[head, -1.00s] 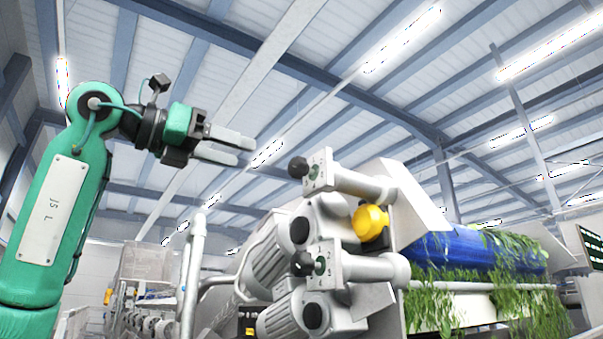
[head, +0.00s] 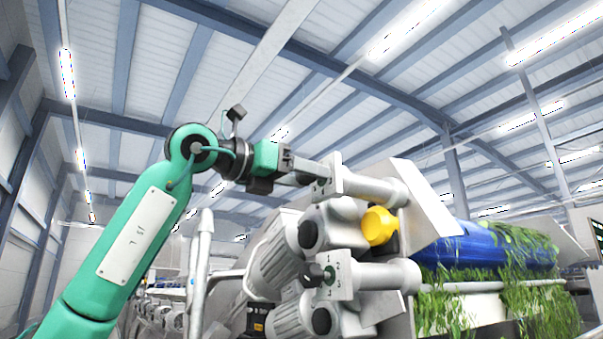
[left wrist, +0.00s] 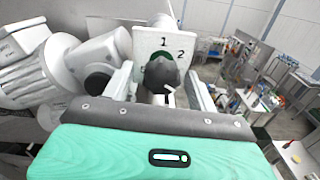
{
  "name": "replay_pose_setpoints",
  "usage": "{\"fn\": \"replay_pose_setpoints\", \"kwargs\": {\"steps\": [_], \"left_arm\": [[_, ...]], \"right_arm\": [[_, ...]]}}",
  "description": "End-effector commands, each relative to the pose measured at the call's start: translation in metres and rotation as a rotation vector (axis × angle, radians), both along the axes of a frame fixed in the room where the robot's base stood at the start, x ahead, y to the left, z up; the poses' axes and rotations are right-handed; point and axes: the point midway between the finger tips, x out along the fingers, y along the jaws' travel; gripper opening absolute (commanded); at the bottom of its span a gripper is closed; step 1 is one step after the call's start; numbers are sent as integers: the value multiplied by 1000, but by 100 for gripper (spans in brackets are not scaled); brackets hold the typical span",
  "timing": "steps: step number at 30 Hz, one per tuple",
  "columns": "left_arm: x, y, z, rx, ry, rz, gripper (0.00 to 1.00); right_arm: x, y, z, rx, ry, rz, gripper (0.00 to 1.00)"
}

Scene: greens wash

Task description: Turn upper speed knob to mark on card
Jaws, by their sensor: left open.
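My left gripper (head: 312,172) is at the upper speed knob in the head view, its fingers hiding that knob in front of the pale upper plate (head: 335,178). In the left wrist view the dark round upper knob (left wrist: 160,72) sits between the open fingers of my left gripper (left wrist: 163,78). I cannot tell whether either finger touches it. A small white mark on the knob points to lower right. The plate (left wrist: 176,44) behind it shows 1 and 2; another numeral at left is partly hidden. My right gripper is not in view. I cannot make out a card with a mark.
The lower knob (head: 312,273) stands on its own numbered plate (head: 336,279) below. A yellow knob-like part (head: 380,226) and grey motors (head: 280,255) are close by. A blue drum (head: 470,247) with greens is at right. A dark board (head: 598,232) is cut off at the right edge.

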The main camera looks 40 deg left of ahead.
Motion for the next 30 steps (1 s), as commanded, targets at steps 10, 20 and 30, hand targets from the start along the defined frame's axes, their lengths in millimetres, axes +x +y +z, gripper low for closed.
{"fn": "replay_pose_setpoints", "kwargs": {"steps": [10, 20, 30], "left_arm": [[0, 0, 0, 0, -1, 0, 14], [0, 0, -1, -55, 22, 0, 14], [-1, -2, -2, -285, 116, -2, 14]], "right_arm": [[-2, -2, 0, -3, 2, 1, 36], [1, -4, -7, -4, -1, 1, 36], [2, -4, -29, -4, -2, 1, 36]]}}
